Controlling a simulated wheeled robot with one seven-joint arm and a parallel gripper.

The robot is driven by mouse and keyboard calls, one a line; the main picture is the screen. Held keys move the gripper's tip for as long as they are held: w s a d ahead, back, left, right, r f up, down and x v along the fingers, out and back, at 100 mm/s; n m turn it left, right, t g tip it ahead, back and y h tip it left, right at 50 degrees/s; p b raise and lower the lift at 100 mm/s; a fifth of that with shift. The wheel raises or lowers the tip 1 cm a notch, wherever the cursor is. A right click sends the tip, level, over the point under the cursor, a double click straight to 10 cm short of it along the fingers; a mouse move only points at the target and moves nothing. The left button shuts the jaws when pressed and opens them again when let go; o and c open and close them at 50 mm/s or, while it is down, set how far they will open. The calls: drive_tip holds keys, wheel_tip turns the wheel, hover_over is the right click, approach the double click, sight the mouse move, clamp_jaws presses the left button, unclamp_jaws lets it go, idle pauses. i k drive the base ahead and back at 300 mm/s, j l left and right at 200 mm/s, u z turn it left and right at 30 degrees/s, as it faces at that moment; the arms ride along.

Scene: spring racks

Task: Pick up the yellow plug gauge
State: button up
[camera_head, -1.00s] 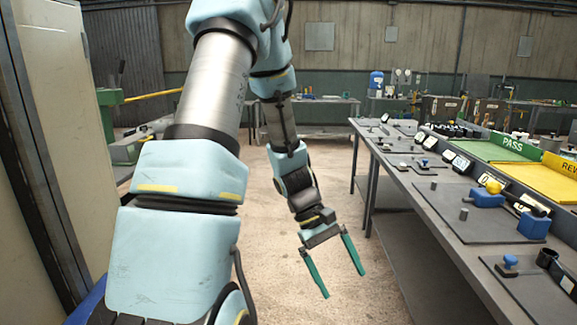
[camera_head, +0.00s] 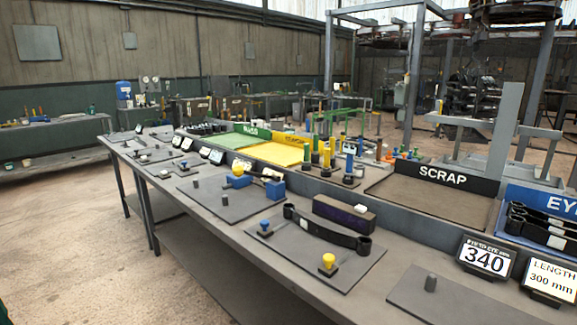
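A yellow-handled one (camera_head: 326,158) stands near a blue-handled one (camera_head: 349,168) and a green-handled one (camera_head: 308,155). A separate short yellow knob (camera_head: 328,262) sits on a dark block on the near plate. I cannot tell for sure which yellow piece is the plug gauge. My gripper is not in view; only a dark green sliver shows at the bottom left corner, too little to identify.
The long grey bench (camera_head: 225,215) runs from back left to front right. A black arm-shaped part (camera_head: 325,230) lies on the near plate. A SCRAP tray (camera_head: 425,200) and 340 sign (camera_head: 485,260) stand right. Open floor (camera_head: 60,220) lies left of the bench.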

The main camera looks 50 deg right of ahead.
sight(326, 167)
drive_tip(key=z, duration=1.6)
drive_tip(key=i+l+z, duration=0.5)
drive_tip(key=i, duration=0.15)
